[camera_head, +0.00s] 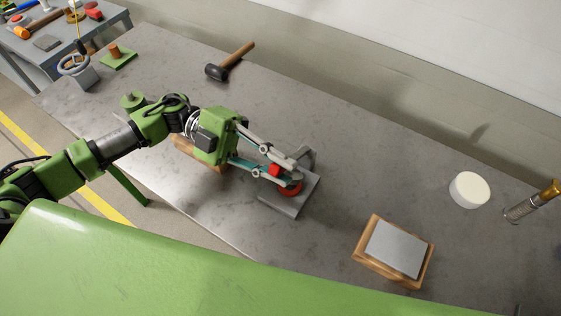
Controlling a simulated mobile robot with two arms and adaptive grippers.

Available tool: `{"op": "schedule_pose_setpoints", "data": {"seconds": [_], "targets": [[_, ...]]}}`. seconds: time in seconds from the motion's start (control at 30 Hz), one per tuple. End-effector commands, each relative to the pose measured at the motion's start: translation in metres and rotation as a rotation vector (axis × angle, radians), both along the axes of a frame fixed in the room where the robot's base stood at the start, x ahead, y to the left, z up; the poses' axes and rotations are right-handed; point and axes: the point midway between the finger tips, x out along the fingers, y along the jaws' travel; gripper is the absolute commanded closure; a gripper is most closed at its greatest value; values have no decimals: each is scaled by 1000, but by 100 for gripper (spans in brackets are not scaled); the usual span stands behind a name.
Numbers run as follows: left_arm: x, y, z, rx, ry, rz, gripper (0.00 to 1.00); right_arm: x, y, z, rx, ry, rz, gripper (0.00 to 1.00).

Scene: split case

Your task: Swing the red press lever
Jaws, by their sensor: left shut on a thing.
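The press (298,203) is a grey metal base with a bracket, standing near the middle of the grey table. Red parts of the press lever (276,170) show between and beside my left gripper's fingers, and a round red part (290,189) shows just below the fingertips. My left gripper (296,170) reaches in from the left and is shut on the red lever. The fingers hide part of the lever and the bracket. My right gripper is not in view.
A black-headed mallet (218,71) lies at the back. A wooden block with a grey plate (396,249), a white disc (469,190) and a metal tool with a brass end (531,202) are to the right. A valve wheel (74,66) stands at the far left.

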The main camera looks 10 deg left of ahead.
Motion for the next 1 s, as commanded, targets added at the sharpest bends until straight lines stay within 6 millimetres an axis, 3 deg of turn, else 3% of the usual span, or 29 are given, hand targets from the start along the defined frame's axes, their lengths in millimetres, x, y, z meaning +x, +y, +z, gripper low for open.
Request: {"op": "schedule_pose_setpoints", "data": {"seconds": [0.33, 0.37, 0.43, 0.8, 1.0], "targets": [[-1, 0, 0, -1, -3, -1, 100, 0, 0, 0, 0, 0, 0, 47], [-1, 0, 0, 0, -2, -1, 83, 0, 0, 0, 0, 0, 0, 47], [-1, 0, 0, 0, -2, -1, 68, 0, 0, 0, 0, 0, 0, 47], [1, 2, 0, 1, -2, 0, 68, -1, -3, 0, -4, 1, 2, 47], [10, 28, -1, 3, -3, 4, 68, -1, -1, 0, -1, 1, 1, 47]]}}
